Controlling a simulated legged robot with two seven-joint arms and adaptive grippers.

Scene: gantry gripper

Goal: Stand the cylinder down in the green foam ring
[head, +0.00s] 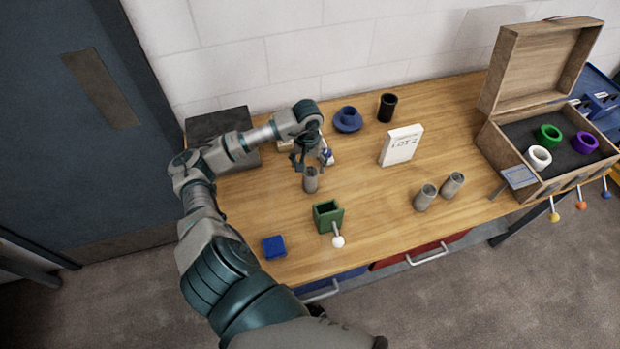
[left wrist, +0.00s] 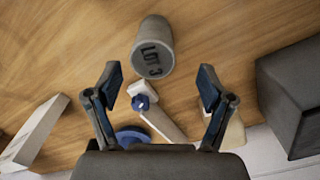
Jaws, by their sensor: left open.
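A grey cylinder (head: 311,181) stands on the wooden table below my left gripper (head: 312,158). In the left wrist view this cylinder (left wrist: 153,45) bears dark lettering and lies beyond the fingertips, not between them. My left gripper (left wrist: 160,86) is open, its two fingers spread and empty. Two more grey cylinders, one (head: 425,197) and another (head: 452,185), stand side by side at the right front. The green foam ring (head: 549,135) sits in the dark bed of the open wooden case (head: 487,135). My right gripper is not in view.
A white ring (head: 538,156) and a purple ring (head: 583,143) flank the green one. A LOT 2 card (head: 401,146) stands mid-table. A green box (head: 327,216), blue cup (head: 347,118), black cup (head: 387,107) and dark box (head: 222,133) surround the gripper's area.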

